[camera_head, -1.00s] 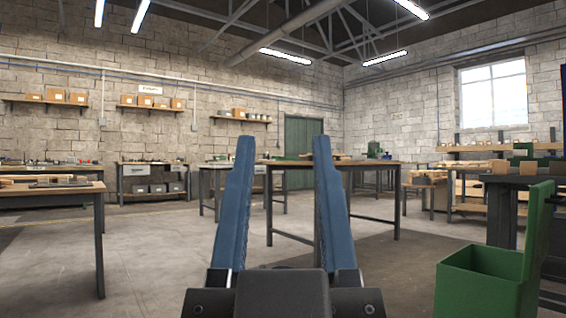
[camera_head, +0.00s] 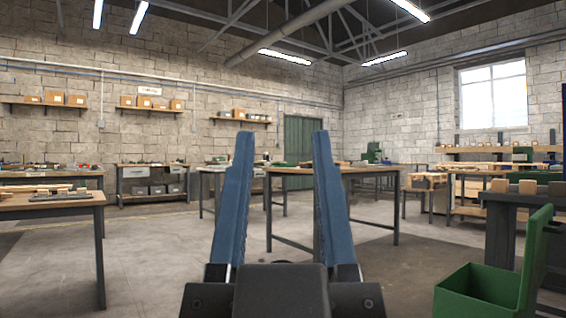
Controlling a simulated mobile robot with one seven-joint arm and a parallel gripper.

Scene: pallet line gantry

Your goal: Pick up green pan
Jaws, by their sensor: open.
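My gripper (camera_head: 280,135) is open and empty, its two blue fingers pointing up and well apart in the middle of the picture. Between and beyond the fingers stands a wooden-topped table (camera_head: 350,170) with dark legs. A small flat green thing (camera_head: 284,164) lies on that table, seen between the fingers. It is too far and small to tell whether it is the green pan. My gripper is well short of the table and touches nothing. No other thing is clearly a green pan.
A green open bin (camera_head: 470,292) with a raised panel stands at near right, beside a dark bench (camera_head: 500,230) with wooden blocks. A wooden table (camera_head: 45,206) stands at left. Workbenches line the back wall. Open concrete floor (camera_head: 185,255) lies between them.

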